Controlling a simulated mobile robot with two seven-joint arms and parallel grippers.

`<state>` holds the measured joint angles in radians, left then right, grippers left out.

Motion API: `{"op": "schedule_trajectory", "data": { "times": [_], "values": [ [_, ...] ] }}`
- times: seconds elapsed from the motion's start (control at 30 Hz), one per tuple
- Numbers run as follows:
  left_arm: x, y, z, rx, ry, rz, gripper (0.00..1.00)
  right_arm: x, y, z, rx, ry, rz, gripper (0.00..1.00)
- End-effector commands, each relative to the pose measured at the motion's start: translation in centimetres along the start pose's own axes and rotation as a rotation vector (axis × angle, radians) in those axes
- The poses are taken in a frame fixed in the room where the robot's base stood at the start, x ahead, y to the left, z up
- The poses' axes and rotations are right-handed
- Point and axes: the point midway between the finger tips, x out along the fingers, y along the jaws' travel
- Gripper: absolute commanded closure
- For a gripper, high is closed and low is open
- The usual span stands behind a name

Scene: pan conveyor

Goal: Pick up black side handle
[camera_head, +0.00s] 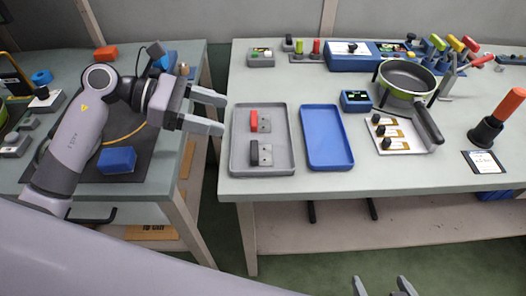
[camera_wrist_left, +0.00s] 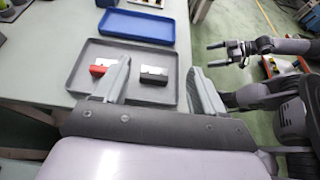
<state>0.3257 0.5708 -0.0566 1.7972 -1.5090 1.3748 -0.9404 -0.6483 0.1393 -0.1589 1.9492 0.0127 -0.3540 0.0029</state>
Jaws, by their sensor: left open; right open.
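The black side handle (camera_head: 254,153) lies in the grey tray (camera_head: 234,165), at the tray's near end in the head view. A red handle (camera_head: 254,121) lies behind it in the same tray. In the left wrist view the black handle (camera_wrist_left: 153,74) is at the right and the red handle (camera_wrist_left: 98,70) at the left. My left gripper (camera_head: 224,114) is open and empty, at the tray's left edge and apart from both handles. My right gripper (camera_head: 385,287) is open and empty at the bottom of the head view, in front of the table.
An empty blue tray (camera_head: 327,138) stands right of the grey tray. Further right are a pan (camera_head: 407,82), a white board with several dark pieces (camera_head: 397,136) and an orange-handled tool (camera_head: 495,117). A gap separates this table from the left table (camera_head: 134,203).

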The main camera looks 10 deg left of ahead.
Motion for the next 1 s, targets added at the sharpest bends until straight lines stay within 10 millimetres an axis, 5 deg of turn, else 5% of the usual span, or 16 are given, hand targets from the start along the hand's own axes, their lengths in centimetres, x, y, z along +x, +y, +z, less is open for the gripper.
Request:
{"op": "schedule_trajectory", "data": {
  "times": [0.37,1.0],
  "values": [
    [3.0,-0.2,-6.9,-0.01,-0.004,-0.004,0.3,-0.3,0.0,-0.3,0.0,-0.001,0.0,0.0],
    [9.5,-0.1,-6.8,-0.005,-0.006,-0.003,0.3,-1.0,0.0,-1.2,0.0,-0.002,-0.001,0.0]
  ]
}}
